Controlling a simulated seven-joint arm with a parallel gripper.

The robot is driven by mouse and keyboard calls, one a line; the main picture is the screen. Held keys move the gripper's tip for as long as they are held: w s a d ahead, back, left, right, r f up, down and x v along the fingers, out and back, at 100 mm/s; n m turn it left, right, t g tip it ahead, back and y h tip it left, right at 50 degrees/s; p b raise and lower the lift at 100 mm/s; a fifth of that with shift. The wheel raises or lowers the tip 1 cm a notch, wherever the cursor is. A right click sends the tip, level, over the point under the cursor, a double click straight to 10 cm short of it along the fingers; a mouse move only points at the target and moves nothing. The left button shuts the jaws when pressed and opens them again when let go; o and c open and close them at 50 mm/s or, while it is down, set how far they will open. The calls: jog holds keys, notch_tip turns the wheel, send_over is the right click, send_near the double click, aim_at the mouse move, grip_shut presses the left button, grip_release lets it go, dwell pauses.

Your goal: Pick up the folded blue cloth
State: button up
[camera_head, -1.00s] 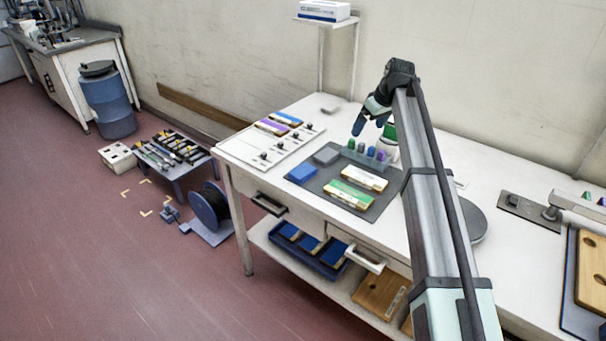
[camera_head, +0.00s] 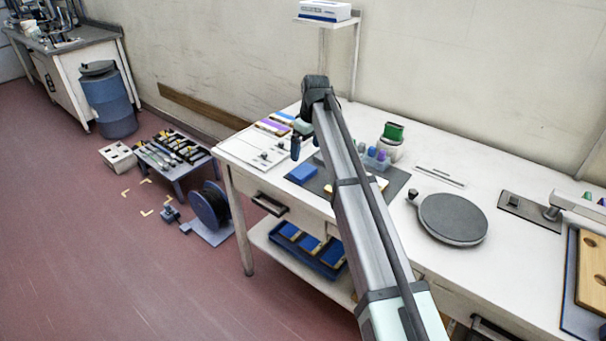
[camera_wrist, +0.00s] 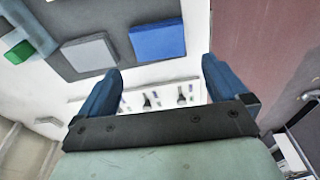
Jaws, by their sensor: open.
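The folded blue cloth (camera_head: 302,174) lies flat on the left end of the dark mat (camera_head: 398,181) on the white bench. In the wrist view the blue cloth (camera_wrist: 158,41) shows ahead of the fingers, near the mat's edge. A grey folded pad (camera_wrist: 89,56) lies beside it on the mat. My gripper (camera_wrist: 160,82) is open and empty, with its two blue fingers apart. In the head view my gripper (camera_head: 300,145) hangs above the bench behind the blue cloth, apart from it. My arm hides part of the mat and the grey pad there.
A white board (camera_head: 250,150) with small tools lies left of the mat. A clear holder (camera_head: 375,161) with coloured caps and a green-topped jar (camera_head: 391,142) stand at the mat's back. A round grey plate (camera_head: 453,218) is to the right.

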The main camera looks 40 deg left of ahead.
aim_at(303, 170)
jog(key=f, duration=0.3)
jog(key=a+f, duration=0.1)
jog(key=f, duration=0.5)
jog(key=shift+w+a+f, duration=0.15)
jog(key=shift+a, duration=0.05)
jog(key=c, duration=0.7)
notch_tip(303, 170, up, 10)
dwell(0.4)
